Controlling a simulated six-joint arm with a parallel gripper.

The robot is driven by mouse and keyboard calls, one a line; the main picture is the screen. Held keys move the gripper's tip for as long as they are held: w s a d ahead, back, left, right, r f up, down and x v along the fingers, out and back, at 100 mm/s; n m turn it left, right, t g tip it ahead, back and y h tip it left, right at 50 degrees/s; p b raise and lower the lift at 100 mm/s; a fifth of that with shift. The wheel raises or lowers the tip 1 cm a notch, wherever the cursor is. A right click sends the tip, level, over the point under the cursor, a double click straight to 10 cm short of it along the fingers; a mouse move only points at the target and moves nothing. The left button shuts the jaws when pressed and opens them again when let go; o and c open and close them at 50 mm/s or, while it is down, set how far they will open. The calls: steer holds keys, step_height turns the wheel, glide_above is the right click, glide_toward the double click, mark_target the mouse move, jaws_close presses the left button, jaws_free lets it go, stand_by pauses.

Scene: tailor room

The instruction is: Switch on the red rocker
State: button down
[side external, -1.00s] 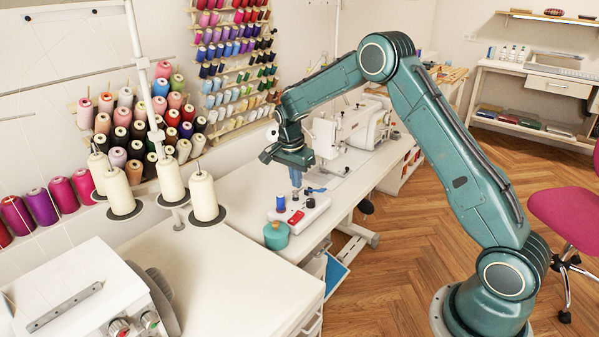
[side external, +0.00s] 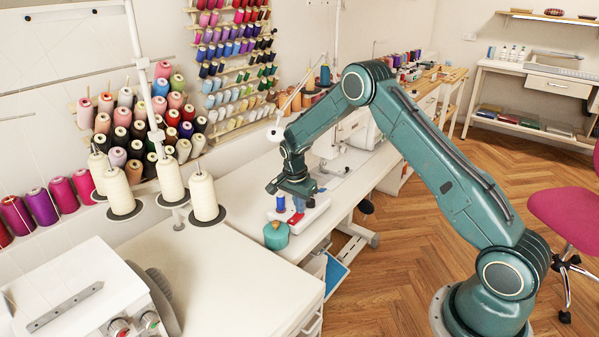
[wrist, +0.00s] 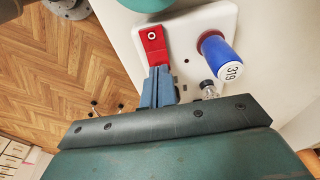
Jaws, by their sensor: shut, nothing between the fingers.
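The red rocker (wrist: 153,42) is on a white panel (wrist: 205,25) in the wrist view. It shows small in the side view (side external: 295,218), partly behind my fingers. My gripper (wrist: 159,72) is shut and empty, its blue fingertips at the near end of the rocker, overlapping its edge. In the side view my gripper (side external: 299,208) points straight down onto the panel. I cannot tell whether the fingertips press the rocker or only hover just over it. Which way the rocker is tipped is unclear.
A blue knob marked 319 (wrist: 218,53) stands on the panel right of my fingers, with a small clear bulb (wrist: 209,88) nearby. A teal round pot (side external: 277,236) stands close to the panel. A sewing machine (side external: 361,130) is behind; the white table has free room at left.

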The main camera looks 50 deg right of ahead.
steer(key=shift+f, duration=0.1)
steer(key=shift+d+f+y, duration=0.15)
steer(key=shift+f+y, duration=0.05)
steer(key=shift+y, duration=0.2)
steer(key=shift+a+r, duration=0.1)
steer(key=shift+a, duration=0.1)
steer(key=shift+a+r, duration=0.25)
steer(key=shift+a, duration=0.3)
stand_by(0.5)
step_height(320, 180, up, 14)
steer(key=d, duration=0.2)
stand_by(0.5)
